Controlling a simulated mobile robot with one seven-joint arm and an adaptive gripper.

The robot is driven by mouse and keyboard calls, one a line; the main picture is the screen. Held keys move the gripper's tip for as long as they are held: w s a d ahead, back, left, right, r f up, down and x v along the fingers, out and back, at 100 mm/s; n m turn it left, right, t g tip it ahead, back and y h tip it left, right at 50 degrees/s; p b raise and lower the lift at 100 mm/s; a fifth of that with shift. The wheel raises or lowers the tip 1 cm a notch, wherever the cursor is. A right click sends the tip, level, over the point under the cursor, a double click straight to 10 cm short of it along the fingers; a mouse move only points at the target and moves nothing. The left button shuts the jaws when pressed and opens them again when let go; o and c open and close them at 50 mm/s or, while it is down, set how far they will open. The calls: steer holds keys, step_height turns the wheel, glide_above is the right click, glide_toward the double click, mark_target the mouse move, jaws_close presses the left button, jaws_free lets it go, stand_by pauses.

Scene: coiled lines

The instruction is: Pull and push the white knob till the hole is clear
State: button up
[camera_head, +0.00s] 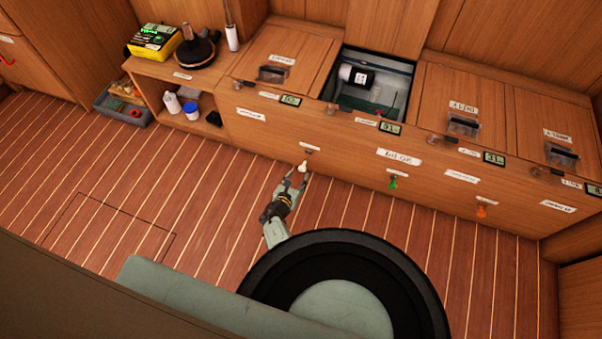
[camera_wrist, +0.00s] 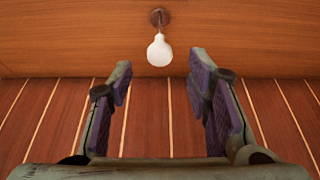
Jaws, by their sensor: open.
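The white knob (camera_head: 302,166) hangs at the front face of the wooden bench, below a small dark fitting. In the wrist view the white knob (camera_wrist: 160,50) is a rounded bulb under a round brown fitting (camera_wrist: 159,17), ahead of and between my fingertips. My gripper (camera_head: 290,183) is open and empty, just short of the knob. In the wrist view my gripper (camera_wrist: 160,75) shows its two purple-padded fingers spread wide, apart from the knob. The inside of the hole behind the fitting cannot be seen.
A green knob (camera_head: 392,183) and an orange knob (camera_head: 482,211) sit further right on the bench front (camera_head: 340,151). An open compartment (camera_head: 395,77) holds a white cylinder (camera_head: 356,75). A grey crate (camera_head: 123,107) stands at left. The plank floor (camera_head: 150,185) before the bench is clear.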

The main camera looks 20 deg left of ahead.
mark_target(302, 169)
steer(key=b+x, duration=0.2)
steer(key=x, duration=0.2)
steer(key=shift+w+f+b, duration=0.15)
steer(key=shift+f+b, duration=0.15)
steer(key=shift+w+b, duration=0.3)
steer(key=shift+w, duration=0.3)
jaws_close()
